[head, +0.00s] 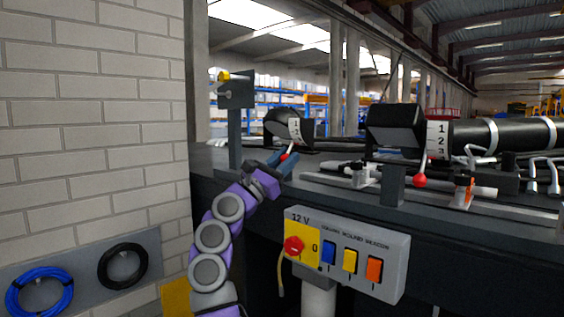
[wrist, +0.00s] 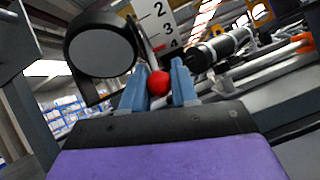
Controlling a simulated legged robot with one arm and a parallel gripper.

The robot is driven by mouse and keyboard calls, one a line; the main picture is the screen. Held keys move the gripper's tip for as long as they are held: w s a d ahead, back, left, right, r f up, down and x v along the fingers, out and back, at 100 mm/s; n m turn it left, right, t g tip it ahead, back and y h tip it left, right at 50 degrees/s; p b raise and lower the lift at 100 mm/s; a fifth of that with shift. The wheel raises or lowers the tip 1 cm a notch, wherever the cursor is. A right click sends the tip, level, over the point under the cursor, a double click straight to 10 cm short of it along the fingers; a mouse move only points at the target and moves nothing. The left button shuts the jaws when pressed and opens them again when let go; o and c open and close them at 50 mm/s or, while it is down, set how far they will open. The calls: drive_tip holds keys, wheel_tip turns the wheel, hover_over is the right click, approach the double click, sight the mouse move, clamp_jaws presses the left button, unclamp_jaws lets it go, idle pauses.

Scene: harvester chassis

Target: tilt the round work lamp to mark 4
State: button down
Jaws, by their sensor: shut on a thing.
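The round work lamp (head: 282,122) is a black drum on the bench beside a white plate (head: 295,130) with numbered marks. In the wrist view the lamp (wrist: 103,50) shows its grey round face, and the plate (wrist: 166,22) shows 2, 3 and 4. A lever with a red ball knob (wrist: 158,83) hangs from the lamp alongside the plate. My gripper (wrist: 158,78) is shut on the red knob, one blue finger on each side. In the head view my gripper (head: 285,160) is just below the lamp. The exact mark the lever points at is hard to tell.
A square lamp (head: 395,124) with its own plate and red-knobbed lever (head: 419,181) stands to the right. A switch box (head: 346,253) is below, in front. A grey post (head: 235,125) stands left of the round lamp. A brick wall (head: 95,120) bounds the left.

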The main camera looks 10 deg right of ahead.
drive_tip(key=shift+w+d+f, duration=0.25)
drive_tip(key=shift+w+f, duration=0.1)
drive_tip(key=shift+f, duration=0.1)
drive_tip(key=c, duration=1.3)
unclamp_jaws()
drive_tip(key=o, duration=0.3)
drive_tip(key=shift+w+d+f, duration=0.1)
drive_tip(key=shift+w+d, duration=0.05)
drive_tip(key=shift+w, duration=0.15)
drive_tip(key=shift+o, duration=0.5)
drive_tip(key=shift+s, duration=0.1)
drive_tip(key=shift+s+r, duration=0.2)
drive_tip(key=shift+a+f, duration=0.3)
drive_tip(key=shift+a, duration=0.15)
drive_tip(key=b+v, duration=0.3)
drive_tip(key=v, duration=1.3)
drive_tip(key=shift+s+a+b, duration=0.15)
drive_tip(key=shift+s+b, duration=0.1)
drive_tip(key=shift+b, duration=0.1)
